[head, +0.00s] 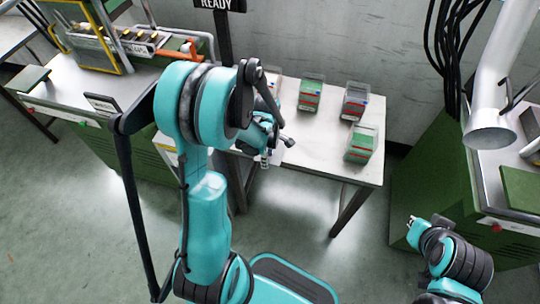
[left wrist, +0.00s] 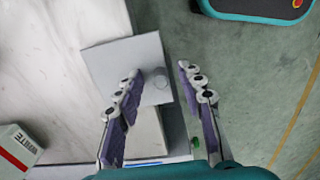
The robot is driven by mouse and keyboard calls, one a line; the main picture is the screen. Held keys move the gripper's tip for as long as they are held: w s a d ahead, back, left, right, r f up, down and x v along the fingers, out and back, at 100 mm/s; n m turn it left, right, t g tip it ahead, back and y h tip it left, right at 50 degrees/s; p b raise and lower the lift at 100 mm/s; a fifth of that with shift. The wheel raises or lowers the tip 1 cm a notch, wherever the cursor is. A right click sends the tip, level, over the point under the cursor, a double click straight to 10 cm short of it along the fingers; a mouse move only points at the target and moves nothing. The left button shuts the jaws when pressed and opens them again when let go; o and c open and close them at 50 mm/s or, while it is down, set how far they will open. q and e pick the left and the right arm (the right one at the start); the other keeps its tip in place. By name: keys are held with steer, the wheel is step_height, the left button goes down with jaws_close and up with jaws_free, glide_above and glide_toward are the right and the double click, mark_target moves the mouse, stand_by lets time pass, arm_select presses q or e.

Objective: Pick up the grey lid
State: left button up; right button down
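The grey lid (left wrist: 138,60) is a flat, pale square plate with a small round knob, seen in the left wrist view by the edge of the white table. My left gripper (left wrist: 159,70) is open, with its two purple-padded fingers apart. The knob shows between the fingers in that picture, nearer the left finger; I cannot tell whether anything touches. In the head view my left gripper (head: 274,150) is at the table's front left part, partly behind my own arm, and I cannot make out the lid there. My right gripper (head: 412,226) is low at the right, too small to read.
The white table (head: 315,155) carries several clear boxes with green or dark contents, including one at its right (head: 361,143). A READY sign (head: 216,4) stands behind. Green-sided machine benches flank the table at left (head: 130,160) and right (head: 425,190). Open floor lies in front.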

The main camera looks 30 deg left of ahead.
arm_select(q)
steer(key=shift+r, duration=0.1)
jaws_close()
steer(key=shift+r, duration=0.1)
